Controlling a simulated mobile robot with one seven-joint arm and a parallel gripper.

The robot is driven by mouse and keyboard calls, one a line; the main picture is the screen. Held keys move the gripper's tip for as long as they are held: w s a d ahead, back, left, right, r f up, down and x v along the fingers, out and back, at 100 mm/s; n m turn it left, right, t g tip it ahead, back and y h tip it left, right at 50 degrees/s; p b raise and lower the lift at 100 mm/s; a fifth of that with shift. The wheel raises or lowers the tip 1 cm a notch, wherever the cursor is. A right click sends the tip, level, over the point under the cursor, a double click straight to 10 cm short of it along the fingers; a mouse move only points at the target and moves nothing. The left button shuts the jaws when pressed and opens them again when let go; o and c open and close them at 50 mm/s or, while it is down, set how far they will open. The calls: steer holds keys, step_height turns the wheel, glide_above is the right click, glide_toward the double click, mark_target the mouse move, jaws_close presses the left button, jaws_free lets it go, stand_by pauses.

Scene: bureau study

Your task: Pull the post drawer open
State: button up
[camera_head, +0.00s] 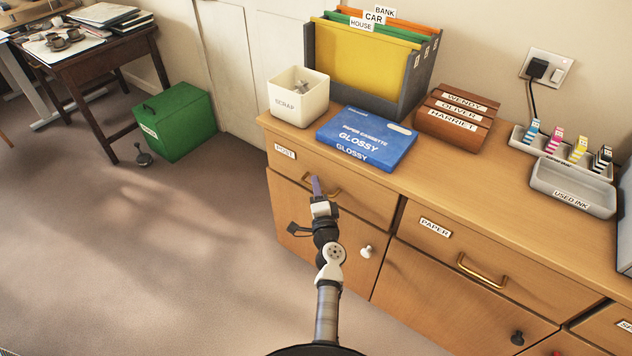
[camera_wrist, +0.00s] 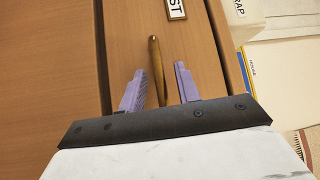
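The post drawer (camera_head: 358,198) is a wooden drawer at the left end of the sideboard, marked by a POST label (camera_head: 285,152). Its front looks flush with the sideboard. Its brass handle (camera_head: 333,193) is partly hidden behind my gripper (camera_head: 317,188) in the head view. In the wrist view the handle (camera_wrist: 156,68) runs upright in the picture, between and beyond the two purple fingers of my gripper (camera_wrist: 158,82). The fingers are apart with a gap on each side of the handle, and hold nothing.
A paper drawer (camera_head: 445,240) is to the right. A cupboard door with a white knob (camera_head: 366,252) is below. Open carpet (camera_head: 150,250) lies left.

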jaws_close()
stand_by(0.3)
steer(key=shift+s+a, duration=0.1)
